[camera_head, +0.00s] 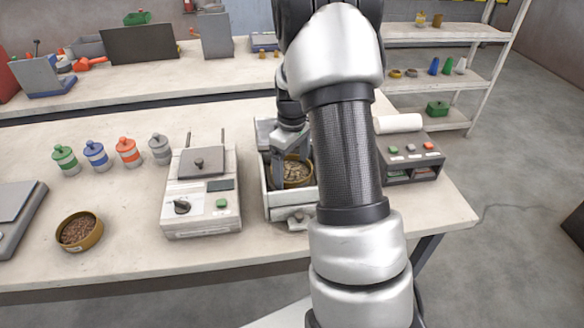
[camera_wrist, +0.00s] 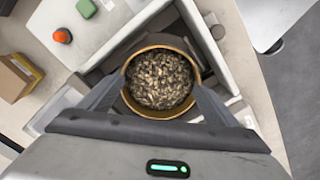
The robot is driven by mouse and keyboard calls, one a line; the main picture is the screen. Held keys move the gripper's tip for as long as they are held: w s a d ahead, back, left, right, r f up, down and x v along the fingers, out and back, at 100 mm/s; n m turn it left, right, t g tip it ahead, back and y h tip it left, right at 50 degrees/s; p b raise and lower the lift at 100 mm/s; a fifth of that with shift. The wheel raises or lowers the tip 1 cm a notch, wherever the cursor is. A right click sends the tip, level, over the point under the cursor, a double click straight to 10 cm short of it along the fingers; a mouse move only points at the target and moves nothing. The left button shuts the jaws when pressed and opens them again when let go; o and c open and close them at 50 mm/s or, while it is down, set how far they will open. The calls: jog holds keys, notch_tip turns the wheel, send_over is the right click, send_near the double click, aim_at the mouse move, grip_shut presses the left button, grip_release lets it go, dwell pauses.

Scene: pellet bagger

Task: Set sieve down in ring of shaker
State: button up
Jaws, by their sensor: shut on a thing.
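The sieve is a round brass-coloured pan full of pale brown pellets, seen in the head view (camera_head: 291,172) and the wrist view (camera_wrist: 160,112). My gripper (camera_head: 290,158) is shut on the sieve, with one finger on each side of its rim in the wrist view (camera_wrist: 160,88). The shaker (camera_head: 287,213) is a white box with raised walls, and the sieve is within its outline. The shaker's ring is mostly hidden under the sieve, and I cannot tell whether the sieve touches it. My arm covers the shaker's right side in the head view.
A white machine with a black knob (camera_head: 182,207) stands close left of the shaker. A dark button unit (camera_head: 412,160) stands to the right. A brass bowl of brown pellets (camera_head: 80,232) and several capped jars (camera_head: 128,152) are farther left. The table front is mostly clear.

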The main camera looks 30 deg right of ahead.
jog(key=o, duration=1.3)
jog(key=shift+c, duration=0.2)
jog(key=shift+r, duration=0.1)
